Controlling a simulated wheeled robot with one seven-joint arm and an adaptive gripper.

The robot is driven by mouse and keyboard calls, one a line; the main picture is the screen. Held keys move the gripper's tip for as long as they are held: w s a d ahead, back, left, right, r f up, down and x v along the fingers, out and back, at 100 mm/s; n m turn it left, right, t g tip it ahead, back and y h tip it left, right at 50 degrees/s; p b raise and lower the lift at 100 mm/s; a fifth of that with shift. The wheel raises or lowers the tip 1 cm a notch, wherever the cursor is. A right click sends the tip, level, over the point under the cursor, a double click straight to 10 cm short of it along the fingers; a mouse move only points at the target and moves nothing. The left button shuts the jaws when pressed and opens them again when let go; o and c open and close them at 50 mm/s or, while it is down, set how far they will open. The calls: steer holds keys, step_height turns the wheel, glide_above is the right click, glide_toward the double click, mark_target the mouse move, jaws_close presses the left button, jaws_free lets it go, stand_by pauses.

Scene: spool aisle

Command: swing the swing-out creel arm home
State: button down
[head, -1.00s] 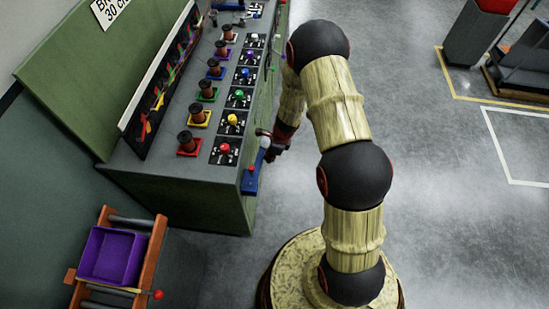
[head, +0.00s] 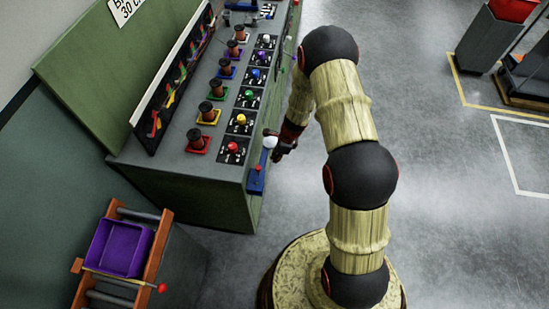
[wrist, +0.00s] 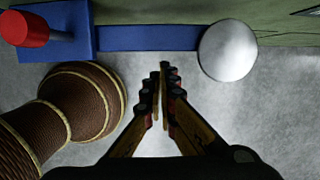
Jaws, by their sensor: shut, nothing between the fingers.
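The swing-out creel arm is a blue bar (head: 262,160) at the near right edge of the green bench, with a red peg (head: 258,168) at one end and a white round knob (head: 270,142) at the other. In the wrist view the bar (wrist: 150,40) runs across the top, with the red peg (wrist: 25,28) at left and the knob (wrist: 228,50) at right. My gripper (head: 287,147) is just right of the knob in the head view. In the wrist view its fingers (wrist: 165,78) are together and empty, below the bar and left of the knob. I cannot tell if they touch it.
The bench top (head: 190,168) holds a row of spools on coloured bases and coloured knobs on black plates. A purple bin (head: 120,247) sits on an orange-framed roller stand at lower left. Open grey floor (head: 440,200) lies to the right, with carts at upper right.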

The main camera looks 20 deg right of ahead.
steer(key=s+d+r+p, duration=0.2)
steer(key=d+r+p, duration=0.1)
steer(key=r, duration=0.6)
steer(key=shift+s+d+r, duration=0.35)
steer(key=shift+d+r, duration=0.05)
steer(key=shift+d, duration=0.35)
